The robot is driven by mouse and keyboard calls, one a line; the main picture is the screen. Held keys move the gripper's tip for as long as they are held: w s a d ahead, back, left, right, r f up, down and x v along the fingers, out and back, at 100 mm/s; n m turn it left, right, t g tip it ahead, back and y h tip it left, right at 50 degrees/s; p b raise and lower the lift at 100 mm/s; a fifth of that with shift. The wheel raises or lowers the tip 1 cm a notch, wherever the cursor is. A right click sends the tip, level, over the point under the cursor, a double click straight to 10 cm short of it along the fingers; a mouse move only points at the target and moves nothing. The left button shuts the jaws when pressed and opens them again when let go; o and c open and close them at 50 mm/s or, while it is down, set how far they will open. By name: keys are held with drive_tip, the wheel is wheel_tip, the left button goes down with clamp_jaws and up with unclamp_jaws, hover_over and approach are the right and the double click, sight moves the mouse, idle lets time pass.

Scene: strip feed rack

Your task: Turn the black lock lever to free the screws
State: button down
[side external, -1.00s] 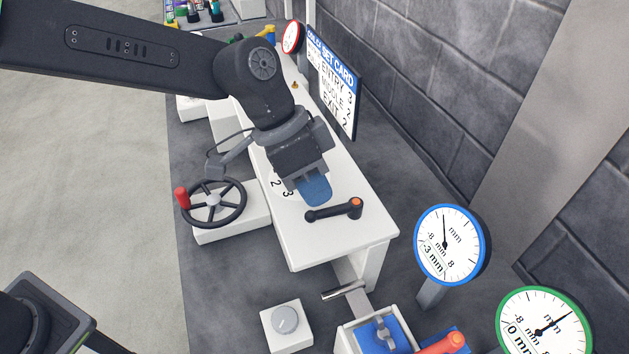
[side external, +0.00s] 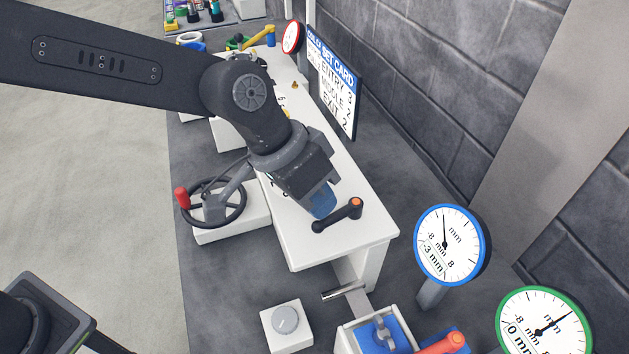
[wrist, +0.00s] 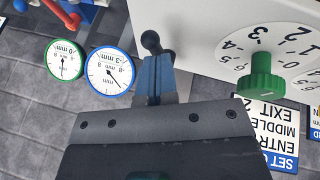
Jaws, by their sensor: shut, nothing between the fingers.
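The black lock lever (side external: 337,216) lies on the near end of the white bench top. Its orange-capped pivot is at the right and its ball end points to the lower left. My gripper (side external: 322,205) is shut, with nothing between its blue fingers, and is low beside the lever's arm near the ball end. In the wrist view the shut fingers (wrist: 153,76) cover most of the lever, and its black ball (wrist: 152,41) shows just past them. I cannot tell whether they touch. No screws can be made out.
A handwheel (side external: 214,203) with a red handle stands left of the white bench (side external: 368,232). A blue-rimmed dial (side external: 449,244) and a green-rimmed dial (side external: 542,328) stand at right. A set card (side external: 334,82) stands behind. The wrist view shows a green knob (wrist: 261,80).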

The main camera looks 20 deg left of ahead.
drive_tip(key=d+n+t, duration=0.1)
drive_tip(key=n, duration=0.1)
drive_tip(key=s+d+n+y, duration=0.1)
drive_tip(key=n, duration=0.1)
drive_tip(key=shift+s+d+t, duration=0.1)
drive_tip(key=shift+s+t, duration=0.1)
drive_tip(key=shift+t, duration=0.2)
drive_tip(key=d+n+y, duration=0.1)
drive_tip(key=n, duration=0.1)
drive_tip(key=d+n+t, duration=0.1)
drive_tip(key=n, duration=0.1)
drive_tip(key=shift+s+f+n+y, duration=0.1)
drive_tip(key=shift+n+y, duration=0.3)
drive_tip(key=shift+d, duration=0.7)
drive_tip(key=shift+w+d, duration=0.25)
drive_tip(key=shift+d, duration=0.1)
idle(0.5)
drive_tip(key=shift+w, duration=0.1)
idle(1.2)
